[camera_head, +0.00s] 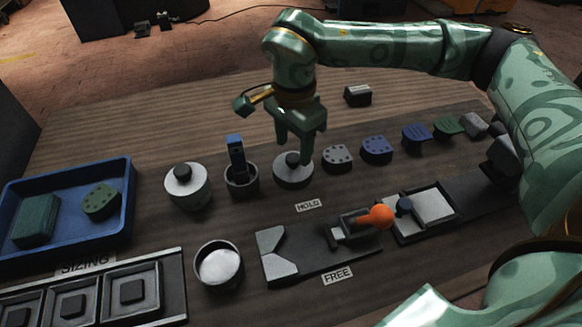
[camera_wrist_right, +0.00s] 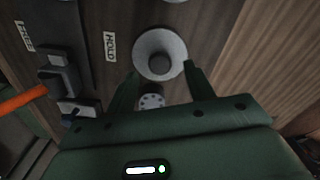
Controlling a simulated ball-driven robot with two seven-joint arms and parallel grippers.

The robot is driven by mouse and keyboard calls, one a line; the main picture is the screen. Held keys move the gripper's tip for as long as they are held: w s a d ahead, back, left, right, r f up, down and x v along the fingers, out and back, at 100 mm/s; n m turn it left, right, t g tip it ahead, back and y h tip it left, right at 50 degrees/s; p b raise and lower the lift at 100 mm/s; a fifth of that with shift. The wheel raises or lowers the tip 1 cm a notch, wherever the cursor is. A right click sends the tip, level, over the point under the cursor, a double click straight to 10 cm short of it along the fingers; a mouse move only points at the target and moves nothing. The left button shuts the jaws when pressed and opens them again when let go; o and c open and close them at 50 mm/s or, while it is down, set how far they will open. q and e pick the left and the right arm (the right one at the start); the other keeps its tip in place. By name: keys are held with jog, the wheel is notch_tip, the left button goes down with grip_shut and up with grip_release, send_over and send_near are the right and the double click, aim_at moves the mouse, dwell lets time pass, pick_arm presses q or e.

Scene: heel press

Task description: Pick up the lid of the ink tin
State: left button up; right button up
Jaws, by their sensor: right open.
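A round pale lid with a dark knob (camera_head: 293,173) lies low on the table. My right gripper (camera_head: 295,147) is open, pointing down just above it. In the right wrist view the lid (camera_wrist_right: 147,42) shows between and just beyond the fingertips of the right gripper (camera_wrist_right: 160,76), its knob near the middle; the fingers do not appear to grip it. A taller pale tin with a knobbed top (camera_head: 188,196) stands to the left. An open round tin with white contents (camera_head: 218,268) stands nearer the front. I cannot tell which is the ink tin. My left gripper is out of view.
A dark cup with a blue-topped tool (camera_head: 241,183) stands just left of the lid. A press with an orange knob (camera_head: 378,217) is in front. A blue tray (camera_head: 125,222) is at left.

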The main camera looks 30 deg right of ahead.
aim_at(293, 157)
notch_tip(293, 157, down, 3)
jog(key=shift+f+b, duration=0.1)
jog(key=shift+b, duration=0.3)
jog(key=shift+r, duration=0.2)
jog(key=c, duration=0.8)
jog(key=shift+c, duration=0.2)
